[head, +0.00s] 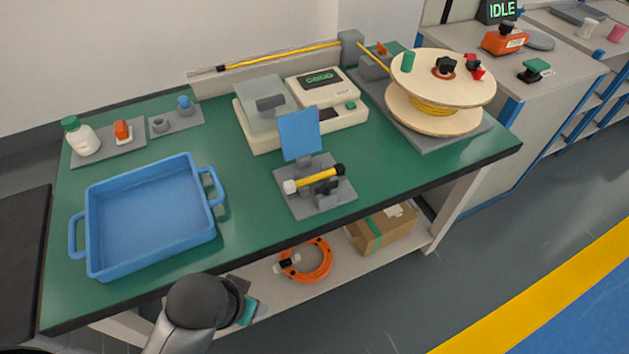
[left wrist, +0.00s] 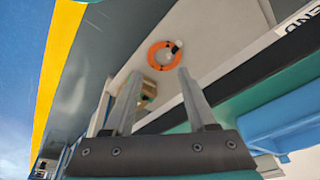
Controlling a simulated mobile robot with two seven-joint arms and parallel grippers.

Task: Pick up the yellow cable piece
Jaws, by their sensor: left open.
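The yellow cable piece (head: 318,178) is short, with a white end at left and a black end at right. It lies across a small grey fixture (head: 300,207) near the front edge of the green bench, below an upright blue panel (head: 299,134). My left gripper (left wrist: 160,73) is open and empty in the left wrist view. Its arm comes in at the bottom of the head view, low in front of the bench and apart from the piece. The fingers are not clear there. The piece is not seen in the left wrist view. My right gripper is not in view.
A blue tray (head: 98,258) stands left on the bench. A beige scale-like machine (head: 345,112) is behind the fixture, and a wooden cable spool (head: 440,68) is at right. An orange coil (head: 322,270) and a cardboard box (head: 385,232) are on the lower shelf.

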